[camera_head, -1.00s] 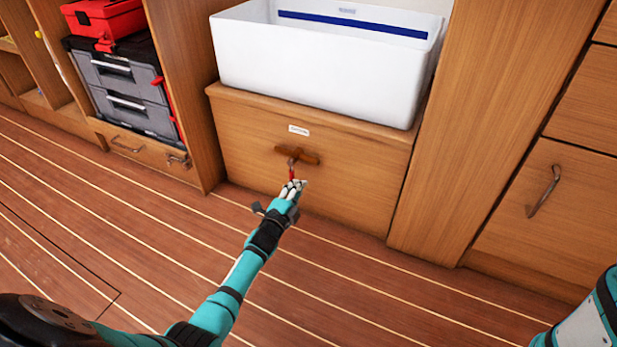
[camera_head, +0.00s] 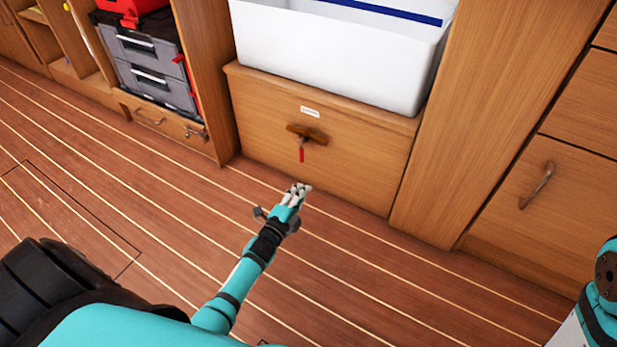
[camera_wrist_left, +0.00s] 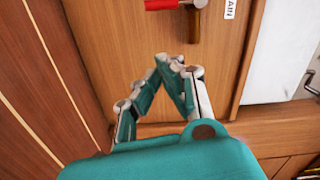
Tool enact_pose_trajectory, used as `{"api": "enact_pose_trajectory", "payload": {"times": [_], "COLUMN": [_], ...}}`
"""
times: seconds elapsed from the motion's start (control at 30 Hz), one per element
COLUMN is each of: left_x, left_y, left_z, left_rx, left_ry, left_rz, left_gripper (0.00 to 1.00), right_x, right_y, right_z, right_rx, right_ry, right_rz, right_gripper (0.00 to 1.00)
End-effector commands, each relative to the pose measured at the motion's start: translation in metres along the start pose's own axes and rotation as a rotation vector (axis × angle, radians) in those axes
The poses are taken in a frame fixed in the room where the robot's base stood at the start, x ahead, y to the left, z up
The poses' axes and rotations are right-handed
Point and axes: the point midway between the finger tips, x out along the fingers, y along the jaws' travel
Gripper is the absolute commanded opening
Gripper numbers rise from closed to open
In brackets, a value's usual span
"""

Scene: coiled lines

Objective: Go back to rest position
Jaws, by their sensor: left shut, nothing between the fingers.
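My left gripper (camera_head: 299,190) is shut and empty, held over the floor just in front of the wooden cabinet front (camera_head: 366,165). In the left wrist view its fingertips (camera_wrist_left: 174,62) meet at the tips. A brown wooden crosspiece (camera_head: 307,134) with a red lever (camera_head: 301,155) hanging down sits on that front, apart from and beyond the fingers. The red lever also shows at the top of the left wrist view (camera_wrist_left: 168,4). Part of my right arm (camera_head: 603,295) shows at the lower right edge; its gripper is not in view.
A white bin (camera_head: 325,60) stands on top of the cabinet. Grey and black cases (camera_head: 150,70) with a red box (camera_head: 130,8) are on a shelf at left. The plank floor (camera_head: 110,200) is clear.

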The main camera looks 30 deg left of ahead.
Motion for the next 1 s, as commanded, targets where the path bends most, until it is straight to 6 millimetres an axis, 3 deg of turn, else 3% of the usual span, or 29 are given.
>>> {"api": "enact_pose_trajectory", "payload": {"times": [0.17, 0.73, 0.87, 1.0], "left_x": [-0.01, -0.009, -0.009, -0.018], "left_y": [-0.001, -0.005, -0.043, -0.123], "left_z": [0.0, -0.003, -0.026, -0.079], "left_rx": [0.0, -0.006, -0.066, -0.212], "left_ry": [0.0, 0.006, 0.059, 0.193], "left_rz": [-0.001, -0.01, -0.076, -0.211], "left_gripper": [0.0, 0.0, 0.0, 0.0], "right_x": [-0.002, -0.002, -0.004, -0.011], "right_y": [0.001, 0.001, 0.004, 0.008], "right_z": [0.004, 0.004, 0.011, 0.022], "right_rx": [0.002, 0.002, 0.005, 0.012], "right_ry": [-0.016, -0.017, -0.044, -0.1], "right_rz": [0.005, 0.005, 0.014, 0.035], "right_gripper": [0.4, 0.4, 0.4, 0.4]}}
